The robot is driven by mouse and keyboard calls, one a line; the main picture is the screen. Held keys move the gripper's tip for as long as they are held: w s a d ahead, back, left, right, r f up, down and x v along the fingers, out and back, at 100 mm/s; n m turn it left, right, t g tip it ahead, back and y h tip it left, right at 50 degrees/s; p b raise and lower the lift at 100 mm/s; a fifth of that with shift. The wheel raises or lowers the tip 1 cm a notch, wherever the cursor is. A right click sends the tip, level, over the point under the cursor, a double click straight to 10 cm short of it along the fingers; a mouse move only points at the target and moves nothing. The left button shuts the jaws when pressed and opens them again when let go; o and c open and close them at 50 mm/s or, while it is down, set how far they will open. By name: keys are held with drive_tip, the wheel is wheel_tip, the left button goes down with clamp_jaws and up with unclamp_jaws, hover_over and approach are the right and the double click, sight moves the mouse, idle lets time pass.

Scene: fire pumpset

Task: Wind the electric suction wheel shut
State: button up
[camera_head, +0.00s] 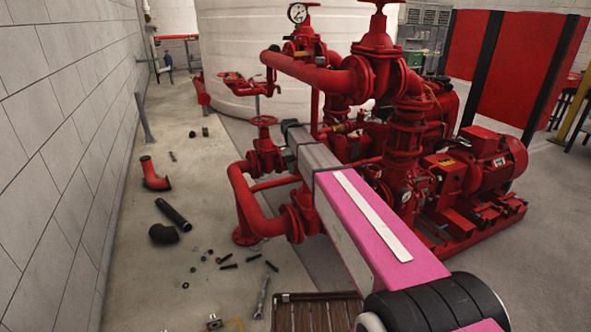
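No label shows which is the electric suction wheel. My pink and grey arm reaches in from the bottom right. Its dark end, my gripper (286,140), is just right of the small handwheel and its valve. I cannot tell whether it touches them. Its fingers are too small and dark to read.
The red pump with its electric motor (493,160) fills the right. A block wall (60,130) runs along the left. Loose pipe pieces (173,214), bolts and a spanner (262,297) lie on the floor. A wooden pallet (315,312) is at the bottom. A white tank (235,50) stands behind.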

drive_tip(key=v, duration=1.1)
drive_tip(key=shift+o, duration=0.9)
drive_tip(key=s+d+n+t+y, duration=0.1)
drive_tip(key=s+n+t, duration=0.1)
drive_tip(key=n, duration=1.5)
drive_tip(key=s+d+n+t+y, duration=0.1)
drive_tip(key=s+n+t, duration=0.15)
drive_tip(key=n, duration=1.55)
drive_tip(key=f, duration=1)
drive_tip(key=shift+s+a, duration=0.15)
drive_tip(key=shift+a, duration=0.1)
